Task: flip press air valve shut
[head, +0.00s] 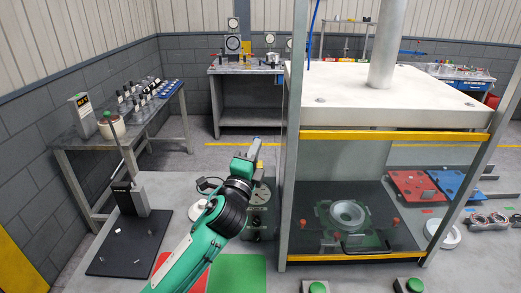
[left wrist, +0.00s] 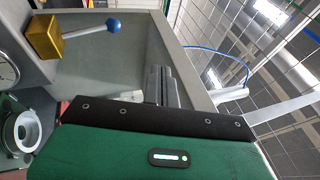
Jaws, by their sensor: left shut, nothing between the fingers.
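The air valve is a brass block (left wrist: 44,37) in the left wrist view, at upper left. Its lever (left wrist: 85,34) sticks out to the right in that picture and ends in a blue ball (left wrist: 114,25). In the head view a small brass-coloured part (head: 260,165) shows beside my gripper, on the press's left side; the lever is not clear there. My left gripper (head: 254,148) is shut and empty beside the valve. In the left wrist view its fingers (left wrist: 160,85) are together, apart from the blue ball. My right gripper is not in view.
The press frame's upright (head: 292,170) stands just right of my gripper. A gauge (head: 259,194) sits below it. Green buttons (head: 317,287) are at the front. A black plate with a stand (head: 130,245) lies left. A blue hose (left wrist: 215,50) curves beyond my fingers.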

